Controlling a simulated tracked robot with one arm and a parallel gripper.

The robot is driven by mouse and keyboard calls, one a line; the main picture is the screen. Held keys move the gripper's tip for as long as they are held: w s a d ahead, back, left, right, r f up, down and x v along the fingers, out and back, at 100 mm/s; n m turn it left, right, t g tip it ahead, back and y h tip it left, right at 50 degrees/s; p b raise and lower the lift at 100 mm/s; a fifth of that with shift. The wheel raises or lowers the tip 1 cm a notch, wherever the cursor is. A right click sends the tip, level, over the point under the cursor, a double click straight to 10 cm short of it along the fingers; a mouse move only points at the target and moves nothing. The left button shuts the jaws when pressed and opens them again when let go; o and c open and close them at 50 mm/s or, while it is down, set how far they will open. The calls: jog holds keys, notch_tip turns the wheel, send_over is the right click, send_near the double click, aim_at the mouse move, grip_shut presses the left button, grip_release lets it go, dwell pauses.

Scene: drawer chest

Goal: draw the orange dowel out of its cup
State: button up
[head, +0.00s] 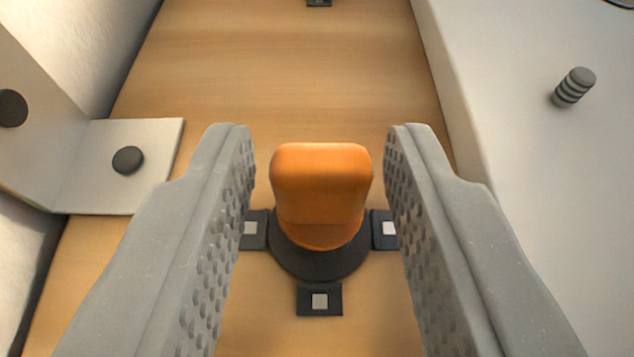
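The orange dowel (321,190) stands upright in its black cup (318,262) in the head view, near the middle. Its lower part is hidden inside the cup. The cup has small dark tabs with light squares around its base and rests on a wooden surface. My gripper (320,150) is open, with one grey textured finger to the left of the dowel and the other to the right. A gap shows between each finger and the dowel, so neither appears to touch it.
A pale angled bracket (118,185) with dark round knobs stands at the left. A pale raised panel (530,160) with a ribbed dark peg (573,87) is at the right. The wooden surface (290,70) beyond the dowel is mostly clear.

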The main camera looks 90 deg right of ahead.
grip_shut()
jog(key=shift+r, duration=0.15)
jog(key=shift+r+p, duration=0.7)
jog(key=shift+r, duration=0.6)
jog(key=shift+r, duration=0.1)
jog(key=shift+r+p, duration=1.2)
jog(key=shift+r, duration=0.7)
